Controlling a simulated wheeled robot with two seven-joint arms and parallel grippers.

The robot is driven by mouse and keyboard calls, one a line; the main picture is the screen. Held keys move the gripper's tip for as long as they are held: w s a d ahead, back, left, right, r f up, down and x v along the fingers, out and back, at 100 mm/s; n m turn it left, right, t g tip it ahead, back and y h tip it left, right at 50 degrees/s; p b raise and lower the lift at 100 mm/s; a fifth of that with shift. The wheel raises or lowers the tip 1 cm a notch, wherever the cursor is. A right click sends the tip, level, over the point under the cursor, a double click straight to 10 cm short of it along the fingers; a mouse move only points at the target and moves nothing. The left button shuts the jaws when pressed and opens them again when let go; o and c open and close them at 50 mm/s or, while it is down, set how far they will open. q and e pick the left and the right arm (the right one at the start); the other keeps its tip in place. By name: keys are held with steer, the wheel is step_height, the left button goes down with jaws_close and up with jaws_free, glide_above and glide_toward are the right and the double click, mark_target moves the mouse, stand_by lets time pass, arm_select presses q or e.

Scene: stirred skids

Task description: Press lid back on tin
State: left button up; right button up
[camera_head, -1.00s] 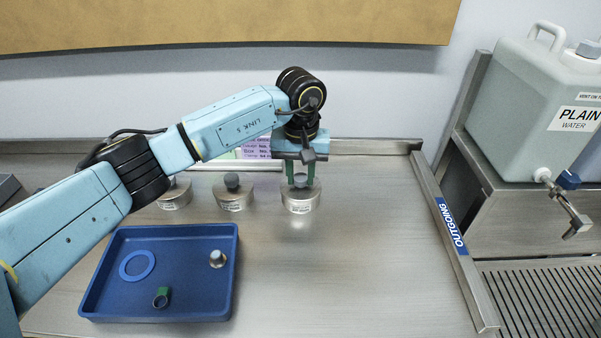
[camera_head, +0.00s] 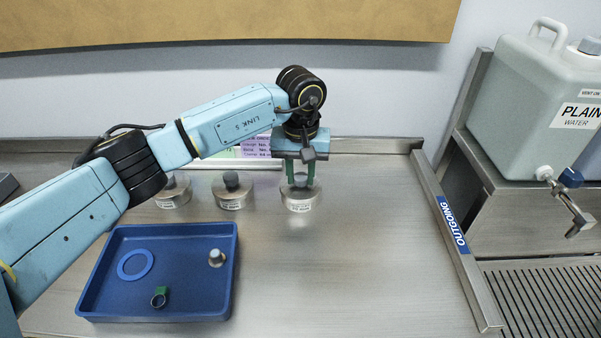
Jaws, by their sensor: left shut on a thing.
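My left gripper (camera_head: 301,180) points straight down over the right tin. Its green fingers are shut on the grey lid knob (camera_head: 300,180) on top of that tin. The lid sits at the tin's top; I cannot tell whether it is fully seated. My right gripper is not in view.
A blue tray (camera_head: 180,313) at the front left holds a blue ring (camera_head: 135,278), a small metal knob-like piece (camera_head: 217,258) and a green-and-dark ring piece (camera_head: 160,298). A raised rail (camera_head: 455,240) labelled OUTGOING edges the right. The bench's centre is clear.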

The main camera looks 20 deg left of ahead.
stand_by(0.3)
arm_select(q)
steer(key=o, duration=1.6)
steer(key=shift+o, duration=0.2)
steer(key=shift+r, duration=0.15)
steer(key=shift+r+p, duration=1.8)
steer(key=shift+r, duration=1.55)
steer(key=shift+c, duration=0.3)
jaws_close()
